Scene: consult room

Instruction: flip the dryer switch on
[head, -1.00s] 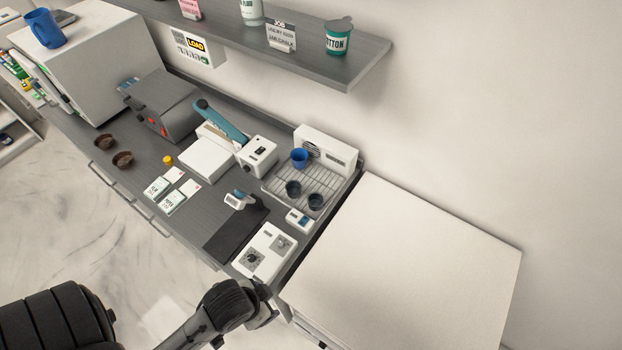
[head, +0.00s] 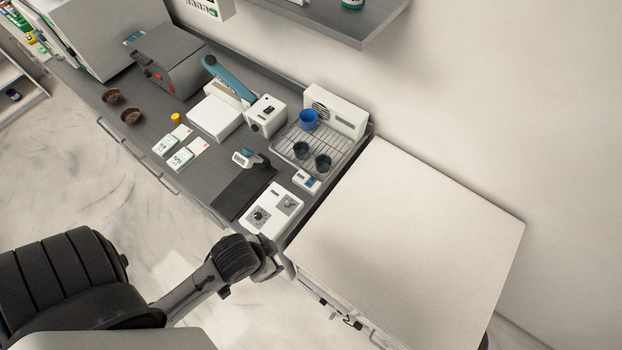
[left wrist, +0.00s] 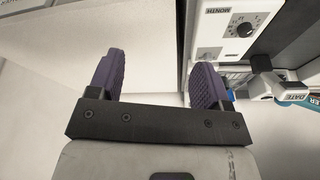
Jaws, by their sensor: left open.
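The dryer (head: 345,117) is a white housing with a round vent, standing at the back right of the grey counter behind a wire rack (head: 289,150). I cannot make out its switch clearly at this size. My left gripper (head: 283,268) is at the counter's front right corner, apart from the dryer and lower in the picture. In the left wrist view the purple-padded left gripper (left wrist: 158,78) is open, with nothing between its fingers. My right gripper is not in view.
A white box with two dials (head: 271,209) lies near the left gripper; its MONTH dial (left wrist: 242,27) shows in the left wrist view. A date stamp (head: 250,159) lies by a dark mat (head: 243,190). A white cabinet top (head: 410,240) at right is clear. A shelf (head: 330,22) overhangs the back.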

